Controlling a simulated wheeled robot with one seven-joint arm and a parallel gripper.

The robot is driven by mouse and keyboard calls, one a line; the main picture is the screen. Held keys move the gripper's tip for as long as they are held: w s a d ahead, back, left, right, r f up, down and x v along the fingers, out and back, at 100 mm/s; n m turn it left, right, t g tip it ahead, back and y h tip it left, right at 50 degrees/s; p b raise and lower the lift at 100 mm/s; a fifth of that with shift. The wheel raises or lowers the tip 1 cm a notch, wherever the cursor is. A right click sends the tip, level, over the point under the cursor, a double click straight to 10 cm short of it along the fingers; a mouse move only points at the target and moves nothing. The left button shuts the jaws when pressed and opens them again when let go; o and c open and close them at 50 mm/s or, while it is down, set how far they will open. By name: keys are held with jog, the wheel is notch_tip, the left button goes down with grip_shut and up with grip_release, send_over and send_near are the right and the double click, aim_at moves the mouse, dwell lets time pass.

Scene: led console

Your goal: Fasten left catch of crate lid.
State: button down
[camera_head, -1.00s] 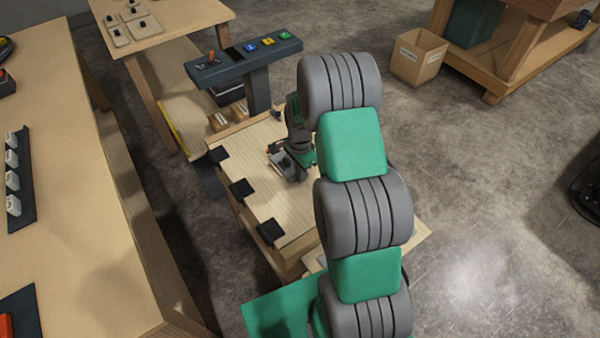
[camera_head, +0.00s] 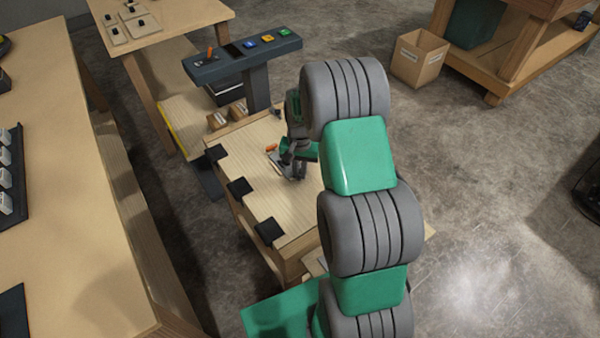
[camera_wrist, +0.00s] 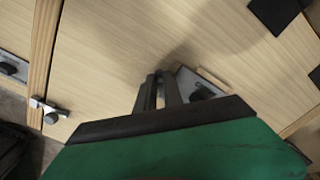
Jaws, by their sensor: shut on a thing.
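The pale wooden crate lid (camera_head: 250,150) lies flat, with black pads along its left edge in the head view; it fills much of the wrist view (camera_wrist: 120,40). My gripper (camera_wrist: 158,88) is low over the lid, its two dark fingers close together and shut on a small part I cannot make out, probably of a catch. Beside the fingers is a grey metal plate with a black knob (camera_wrist: 200,92). A small orange piece (camera_head: 271,148) shows next to the gripper in the head view.
A dark console (camera_head: 243,60) with an orange-tipped lever and coloured buttons stands behind the crate. A long wooden bench (camera_head: 75,220) is at the left. A cardboard box (camera_head: 418,57) stands on the floor at the back right. My arm hides the crate's right side.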

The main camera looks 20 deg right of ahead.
aim_at(300, 175)
jog(key=n+b, duration=0.1)
jog(key=n, duration=0.3)
jog(key=shift+n, duration=0.3)
jog(key=n, duration=0.4)
jog(key=shift+b, duration=0.35)
jog(key=shift+n, duration=0.3)
jog(key=c, duration=1.5)
grip_release()
jog(key=shift+o, duration=0.2)
notch_tip(300, 175, up, 8)
jog(key=shift+f, duration=0.1)
